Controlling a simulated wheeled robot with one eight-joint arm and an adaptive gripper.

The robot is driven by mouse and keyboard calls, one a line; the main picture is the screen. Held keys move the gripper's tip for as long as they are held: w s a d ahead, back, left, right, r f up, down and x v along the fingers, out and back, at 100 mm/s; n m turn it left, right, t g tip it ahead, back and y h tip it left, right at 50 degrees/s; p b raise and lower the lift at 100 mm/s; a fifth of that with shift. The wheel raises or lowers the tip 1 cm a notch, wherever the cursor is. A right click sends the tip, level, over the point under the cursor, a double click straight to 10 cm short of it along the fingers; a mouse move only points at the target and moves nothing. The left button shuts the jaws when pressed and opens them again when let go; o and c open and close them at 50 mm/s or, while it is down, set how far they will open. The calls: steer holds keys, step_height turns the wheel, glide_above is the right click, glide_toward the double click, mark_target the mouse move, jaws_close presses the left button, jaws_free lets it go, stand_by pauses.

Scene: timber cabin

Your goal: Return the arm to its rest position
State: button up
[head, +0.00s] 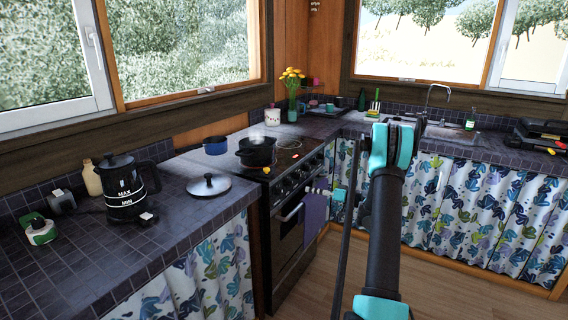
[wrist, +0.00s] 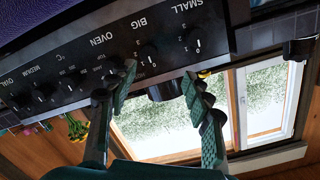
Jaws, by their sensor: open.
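My arm rises from the bottom of the head view to a joint with teal covers, in front of the counter and curtains. My gripper (wrist: 160,82) shows in the wrist view, where the picture is upside down. Its two dark ridged fingers are spread apart with nothing held between them. Beyond them are the oven's control panel (wrist: 95,60) and its knobs. A dark rounded thing shows between the fingers past the panel edge; I cannot tell whether it is a pot.
The stove (head: 290,215) carries a dark pot (head: 257,152). A blue-sided pan (head: 215,146), a lid (head: 209,185) and a black kettle (head: 130,190) stand on the left counter. A purple towel (head: 314,213) hangs on the oven front. The wooden floor (head: 325,275) is clear beside my arm.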

steer(key=s+a+r+m+g+h, duration=0.1)
steer(key=s+a+g+h, duration=0.15)
steer(key=s, duration=0.45)
steer(key=s+a+r+m+g+h, duration=0.1)
steer(key=s+a+r+h, duration=0.1)
steer(key=s+a, duration=0.35)
steer(key=s+a+r+g+h, duration=0.1)
steer(key=s+a+h, duration=0.1)
steer(key=s, duration=0.7)
steer(key=s+d+f+m+h, duration=0.1)
steer(key=s+d+f+h, duration=0.1)
steer(key=s, duration=1.1)
steer(key=s+d+f+m+g+h, duration=0.1)
steer(key=s+d+h, duration=0.3)
steer(key=s, duration=0.8)
steer(key=shift+s+d+f+m+h, duration=0.15)
steer(key=shift+s+f+m+h, duration=0.2)
steer(key=shift+f+h, duration=0.45)
